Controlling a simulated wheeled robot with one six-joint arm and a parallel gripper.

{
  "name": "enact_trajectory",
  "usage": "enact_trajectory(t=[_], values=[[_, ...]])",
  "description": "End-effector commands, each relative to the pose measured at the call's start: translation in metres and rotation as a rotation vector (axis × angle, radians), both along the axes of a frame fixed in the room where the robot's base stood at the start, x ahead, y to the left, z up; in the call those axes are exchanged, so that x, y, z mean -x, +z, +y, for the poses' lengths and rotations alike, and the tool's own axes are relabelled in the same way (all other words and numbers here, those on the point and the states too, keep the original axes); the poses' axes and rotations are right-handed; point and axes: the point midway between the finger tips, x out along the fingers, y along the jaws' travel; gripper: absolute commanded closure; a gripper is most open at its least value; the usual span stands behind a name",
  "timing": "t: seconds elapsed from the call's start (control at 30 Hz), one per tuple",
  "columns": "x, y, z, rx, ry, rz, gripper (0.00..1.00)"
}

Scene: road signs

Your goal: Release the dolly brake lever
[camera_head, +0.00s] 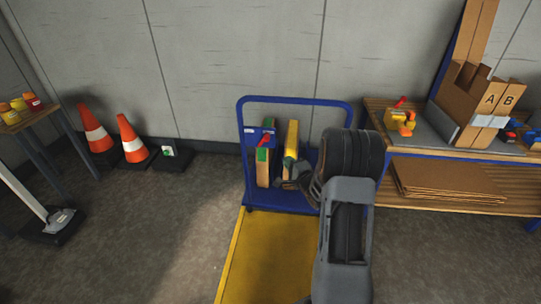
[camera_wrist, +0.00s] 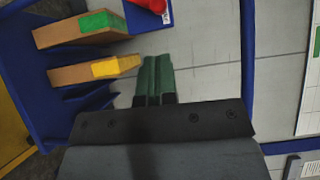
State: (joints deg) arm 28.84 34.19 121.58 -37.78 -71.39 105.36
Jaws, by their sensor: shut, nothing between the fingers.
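The blue dolly (camera_head: 350,110) stands against the wall with its upright push frame at the back. A red lever (camera_head: 263,139) sits on a small blue panel (camera_head: 251,133) at the left of the frame. In the wrist view the red lever (camera_wrist: 148,4) is cut off by the top edge, beside a bit of the blue panel (camera_wrist: 163,20). My gripper (camera_wrist: 156,60) has its two green fingers together with nothing between them. The fingertips point towards the lever side, apart from it. In the head view my arm hides part of the dolly's right side.
Boxes with green (camera_head: 262,160) and yellow (camera_head: 291,145) tape stand on the dolly, close to the fingers. A yellow floor area (camera_head: 262,262) lies in front. A workbench (camera_head: 450,147) is at right; cones (camera_head: 130,138) stand at left.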

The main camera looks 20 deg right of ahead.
Motion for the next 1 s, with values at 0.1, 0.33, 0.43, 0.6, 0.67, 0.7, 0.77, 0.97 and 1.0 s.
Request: enact_trajectory(t=[0.1, 0.33, 0.43, 0.6, 0.67, 0.7, 0.77, 0.97, 1.0], values=[[0.001, -0.01, -0.002, -0.048, 0.014, -0.024, 1.0], [0.002, -0.009, -0.002, -0.061, 0.018, -0.029, 1.0], [0.002, -0.009, -0.002, -0.061, 0.018, -0.029, 1.0], [-0.004, -0.01, -0.001, -0.059, 0.019, -0.03, 1.0], [-0.011, -0.01, 0.0, -0.058, 0.02, -0.03, 1.0], [-0.016, -0.01, 0.001, -0.057, 0.021, -0.03, 1.0], [-0.026, -0.009, 0.003, -0.057, 0.02, -0.031, 1.0], [-0.065, -0.008, 0.008, -0.057, 0.02, -0.032, 1.0], [-0.072, -0.008, 0.009, -0.058, 0.02, -0.031, 1.0]])
